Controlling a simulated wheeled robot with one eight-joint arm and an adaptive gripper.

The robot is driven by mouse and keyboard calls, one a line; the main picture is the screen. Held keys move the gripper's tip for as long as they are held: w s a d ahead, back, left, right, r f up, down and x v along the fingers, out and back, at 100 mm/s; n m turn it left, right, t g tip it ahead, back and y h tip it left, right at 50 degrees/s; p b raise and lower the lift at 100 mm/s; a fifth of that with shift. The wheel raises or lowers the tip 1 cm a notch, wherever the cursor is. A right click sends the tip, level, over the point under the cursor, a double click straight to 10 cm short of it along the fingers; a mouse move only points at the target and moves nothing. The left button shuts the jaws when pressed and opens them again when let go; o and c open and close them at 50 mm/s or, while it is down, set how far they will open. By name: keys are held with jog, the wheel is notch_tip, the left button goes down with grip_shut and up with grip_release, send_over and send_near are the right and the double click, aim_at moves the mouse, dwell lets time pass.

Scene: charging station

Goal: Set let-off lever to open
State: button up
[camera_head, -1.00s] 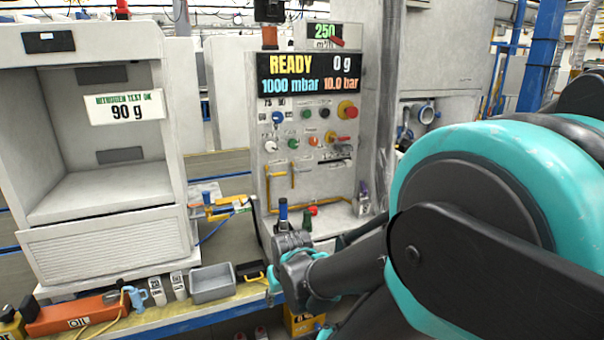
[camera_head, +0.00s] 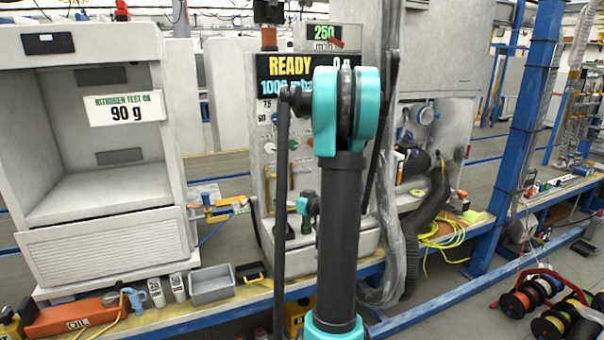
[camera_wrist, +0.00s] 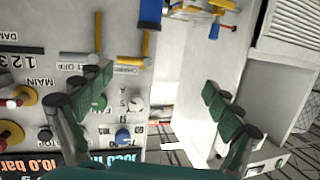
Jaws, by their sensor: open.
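The control panel (camera_wrist: 60,90) appears upside down in the wrist view. My gripper (camera_wrist: 157,78) is open and empty. I cannot tell the gap in depth. In the head view my arm hides much of the panel (camera_head: 266,205).
Coloured buttons and knobs, including a blue knob (camera_wrist: 122,136), sit close to the left finger. In the head view a white test cabinet (camera_head: 110,235) stands left, with a grey tray (camera_head: 211,285) on the bench. A dark hose (camera_head: 428,225) and yellow cable (camera_head: 447,232) are right.

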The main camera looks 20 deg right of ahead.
aim_at(303, 172)
jog(key=w+d+m+t+h, duration=0.2)
jog(key=w+d+t+h, duration=0.1)
jog(key=d, duration=1)
jog(key=w, duration=1.6)
jog(key=shift+w+r, duration=0.35)
jog(key=shift+w, duration=0.05)
jog(key=shift+c, duration=0.6)
jog(key=c, duration=1.6)
